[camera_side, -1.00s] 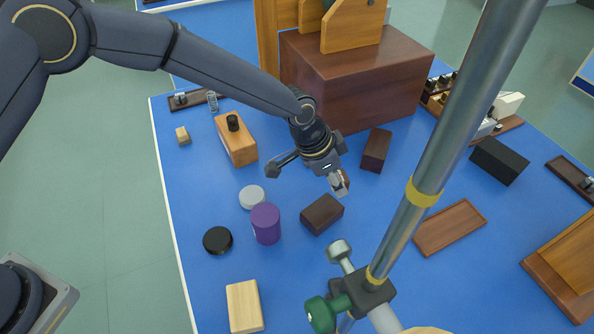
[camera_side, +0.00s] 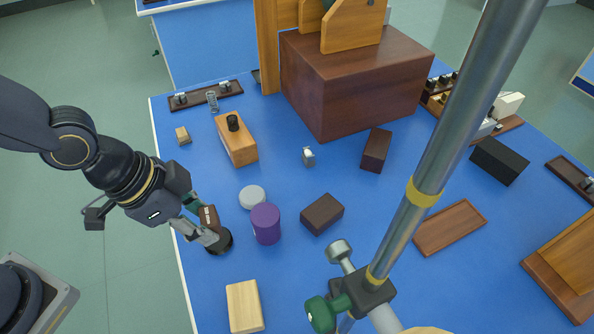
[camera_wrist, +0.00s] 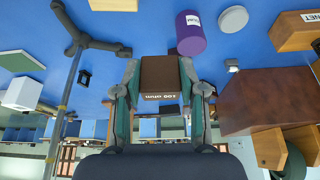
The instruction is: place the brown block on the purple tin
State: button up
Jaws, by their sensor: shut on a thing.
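My gripper (camera_side: 205,229) is shut on a small brown block (camera_side: 208,216) at the left side of the blue table, left of the purple tin and apart from it. In the wrist view the brown block (camera_wrist: 162,74) sits between both fingers, with white lettering on its face. The purple tin (camera_side: 266,224) stands upright on the table, and its visible top is bare. In the wrist view the purple tin (camera_wrist: 190,36) shows beyond the block, slightly right, with a white label.
A pale disc (camera_side: 252,197) lies behind the tin. A dark brown block (camera_side: 322,214) lies to its right, a pale wood block (camera_side: 244,306) in front. A metal pole (camera_side: 455,120) rises at right.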

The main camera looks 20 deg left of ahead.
jog(key=s+a+r, duration=0.2)
jog(key=a, duration=0.2)
jog(key=n, duration=0.1)
send_over(266, 214)
jog(key=s+a, duration=0.1)
jog(key=s, duration=0.1)
jog(key=f, duration=0.8)
jog(key=shift+w+a+f, duration=0.2)
jog(key=shift+w+d+f, duration=0.1)
jog(key=shift+w+f, duration=0.1)
jog(key=shift+f, duration=1.65)
jog(key=shift+f, duration=0.1)
jog(key=o, duration=1.1)
